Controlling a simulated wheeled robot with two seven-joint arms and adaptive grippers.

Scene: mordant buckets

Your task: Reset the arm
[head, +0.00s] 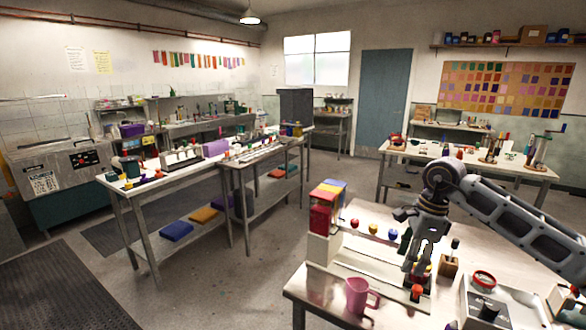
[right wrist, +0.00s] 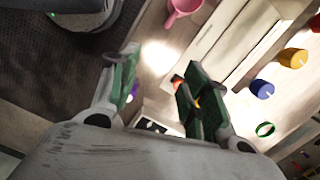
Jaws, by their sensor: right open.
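My right gripper (head: 420,262) reaches in from the right and points down over the near worktable (head: 330,284). In the right wrist view its two green-padded fingers (right wrist: 158,88) stand apart with nothing held between them. Small red and dark things lie behind the fingertips and are partly hidden. My left gripper does not show.
A pink mug (head: 357,296) stands at the table's front. Blue (head: 393,234), yellow (head: 373,229) and red (head: 354,223) knobs line the back. A wooden block (head: 449,265) stands right of the gripper.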

